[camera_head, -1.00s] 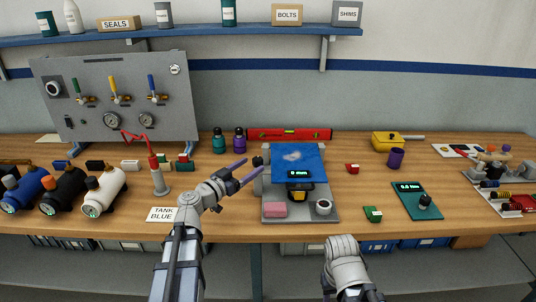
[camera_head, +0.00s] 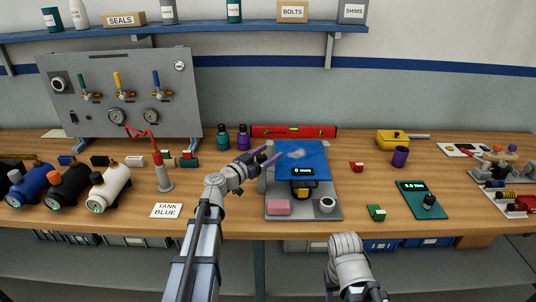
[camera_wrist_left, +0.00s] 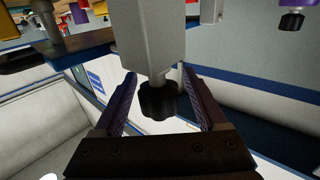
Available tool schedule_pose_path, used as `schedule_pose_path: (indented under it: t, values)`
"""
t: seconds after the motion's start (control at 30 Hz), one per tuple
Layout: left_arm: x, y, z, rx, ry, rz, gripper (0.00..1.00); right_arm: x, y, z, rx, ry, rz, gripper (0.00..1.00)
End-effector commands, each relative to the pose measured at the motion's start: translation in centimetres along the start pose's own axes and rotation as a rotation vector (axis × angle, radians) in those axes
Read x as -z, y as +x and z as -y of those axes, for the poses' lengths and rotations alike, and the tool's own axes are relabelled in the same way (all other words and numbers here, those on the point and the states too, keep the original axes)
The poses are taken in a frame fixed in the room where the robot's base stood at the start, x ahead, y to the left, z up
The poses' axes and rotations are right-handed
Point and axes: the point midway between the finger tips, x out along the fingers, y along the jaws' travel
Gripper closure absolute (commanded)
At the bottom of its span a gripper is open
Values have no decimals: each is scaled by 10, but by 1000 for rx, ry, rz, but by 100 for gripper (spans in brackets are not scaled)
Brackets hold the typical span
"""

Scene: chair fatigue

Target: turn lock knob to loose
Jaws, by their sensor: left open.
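The black lobed lock knob (camera_wrist_left: 158,101) sits on a short shaft out of a grey block (camera_wrist_left: 150,38) in the left wrist view. My left gripper (camera_head: 272,155) is open at the left side of the grey test fixture (camera_head: 329,211) with the blue plate (camera_head: 302,158). In the wrist view its two fingers stand on either side of the knob, with a visible gap on each side. In the head view the gripper hides the knob. My right arm is folded low at the front; its jaws do not show.
A red-handled tool on a grey stand (camera_head: 164,176) and a "TANK BLUE" card (camera_head: 167,210) are left of the fixture. Teal and purple bottles (camera_head: 243,137) and a red level (camera_head: 293,131) are behind. A teal gauge pad (camera_head: 420,204) lies right.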

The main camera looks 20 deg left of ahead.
Motion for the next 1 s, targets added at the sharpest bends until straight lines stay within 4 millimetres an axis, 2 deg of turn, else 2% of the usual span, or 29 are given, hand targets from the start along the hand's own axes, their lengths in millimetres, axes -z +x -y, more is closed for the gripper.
schedule_pose_path:
  t: [0.2,0.83,1.0]
  values:
    - [0,0,0,0,0,0,27,0,0,0,0,0,0,50]
    - [0,0,0,0,0,0,98,0,0,0,0,0,0,50]
    - [0,0,0,1,0,0,100,0,0,0,0,0,0,50]
